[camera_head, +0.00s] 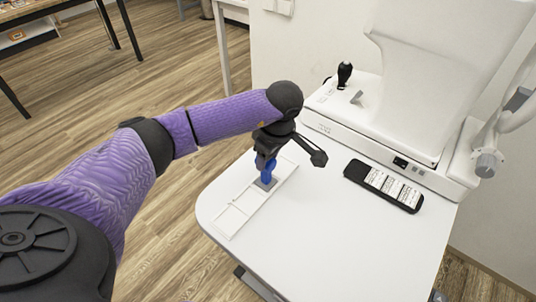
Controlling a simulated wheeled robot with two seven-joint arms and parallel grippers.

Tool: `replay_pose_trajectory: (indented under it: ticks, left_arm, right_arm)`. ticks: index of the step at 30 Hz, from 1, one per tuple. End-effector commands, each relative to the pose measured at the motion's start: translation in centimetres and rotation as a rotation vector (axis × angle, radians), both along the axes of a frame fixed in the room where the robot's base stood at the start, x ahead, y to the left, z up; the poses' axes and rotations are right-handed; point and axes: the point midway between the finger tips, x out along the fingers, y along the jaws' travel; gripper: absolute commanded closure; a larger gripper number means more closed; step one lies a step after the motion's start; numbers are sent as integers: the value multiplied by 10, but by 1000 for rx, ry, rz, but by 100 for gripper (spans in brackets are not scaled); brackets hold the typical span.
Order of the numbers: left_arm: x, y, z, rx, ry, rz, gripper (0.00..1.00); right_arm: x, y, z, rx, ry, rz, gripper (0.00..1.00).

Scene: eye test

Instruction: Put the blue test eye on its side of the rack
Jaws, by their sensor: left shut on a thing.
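The blue test eye (267,168) is in my left gripper (266,158), which is shut on it. The gripper points down over the far half of the white rack (236,212). A dark grey square (265,184) shows on the rack just below the blue test eye. I cannot tell whether the test eye touches it. The near part of the rack is bare and white, with dividing lines. The gripper and wrist hide part of the rack's far half. My right gripper is not in view.
The rack lies on a white table (330,245). A black remote-like device (384,186) with white labels lies to the right. A large white machine (400,140) with a black joystick (344,75) stands behind. The table's front middle is clear.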

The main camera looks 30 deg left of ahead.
Motion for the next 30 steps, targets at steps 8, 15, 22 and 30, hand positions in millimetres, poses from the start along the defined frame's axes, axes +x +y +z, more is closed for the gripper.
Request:
replay_pose_trajectory:
  ticks: [8, 15, 22, 30]
  left_arm:
    - [0, 0, 1, 0, -1, 0, 11]
    - [0, 0, 0, 0, 0, 0, 10]
    - [0, -9, 50, -1, -7, -2, 10]
    - [-1, -19, 96, 0, -3, -1, 10]
  right_arm:
    - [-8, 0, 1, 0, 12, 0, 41]
    - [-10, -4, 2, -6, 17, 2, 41]
    - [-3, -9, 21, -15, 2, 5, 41]
    - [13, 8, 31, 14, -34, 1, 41]
